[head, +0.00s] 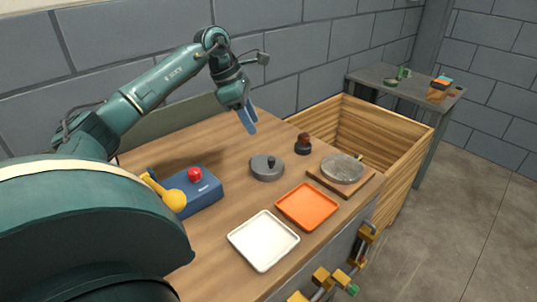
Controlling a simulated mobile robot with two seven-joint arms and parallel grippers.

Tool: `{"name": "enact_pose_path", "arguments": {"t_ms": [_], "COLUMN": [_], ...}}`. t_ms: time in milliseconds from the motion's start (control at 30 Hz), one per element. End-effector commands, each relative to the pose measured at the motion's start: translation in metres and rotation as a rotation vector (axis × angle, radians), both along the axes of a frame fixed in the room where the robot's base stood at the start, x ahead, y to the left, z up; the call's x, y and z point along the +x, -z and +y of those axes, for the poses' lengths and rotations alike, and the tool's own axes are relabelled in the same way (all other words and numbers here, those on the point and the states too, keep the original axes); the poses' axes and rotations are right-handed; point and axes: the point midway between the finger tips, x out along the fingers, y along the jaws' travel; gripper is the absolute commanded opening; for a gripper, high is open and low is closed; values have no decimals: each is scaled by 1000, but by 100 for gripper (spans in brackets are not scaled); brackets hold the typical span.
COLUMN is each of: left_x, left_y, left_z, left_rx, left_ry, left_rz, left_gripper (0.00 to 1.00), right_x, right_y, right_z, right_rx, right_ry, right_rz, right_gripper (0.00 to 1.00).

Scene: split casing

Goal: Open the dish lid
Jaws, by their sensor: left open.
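A round grey dish with a lid and a dark knob (267,167) sits on the wooden tabletop, right of the middle; its lid looks seated. A second round, mottled grey piece (342,168) with a small brass-coloured part at its edge lies on a wooden board to the right. I cannot tell whether it is also a lidded dish. My left gripper (248,120) has blue fingers, is open and empty, and hangs above the back of the table, behind and apart from the grey dish. My right gripper is not in view.
A blue box with a red button (194,175) and a yellow handle stands left. A white tray (263,241), an orange tray (307,207) and a dark brown knobbed object (303,144) surround the dish. Yellow-mounted handles (325,281) line the front. An open wooden bin (375,133) stands beyond.

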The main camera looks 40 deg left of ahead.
Motion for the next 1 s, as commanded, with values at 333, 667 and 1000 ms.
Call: {"name": "enact_pose_path", "arguments": {"t_ms": [333, 667, 1000], "left_x": [17, 28, 29], "left_y": [67, 105, 108], "left_z": [-23, -34, -35], "left_rx": [-5, -3, -2], "left_ry": [2, 2, 1], "left_rz": [5, 2, 1], "left_gripper": [41, 41, 41], "right_x": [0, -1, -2], "right_y": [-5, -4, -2], "right_z": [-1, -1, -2], "right_rx": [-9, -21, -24], "right_ry": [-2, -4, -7], "right_rz": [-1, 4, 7], "right_gripper": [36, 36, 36]}}
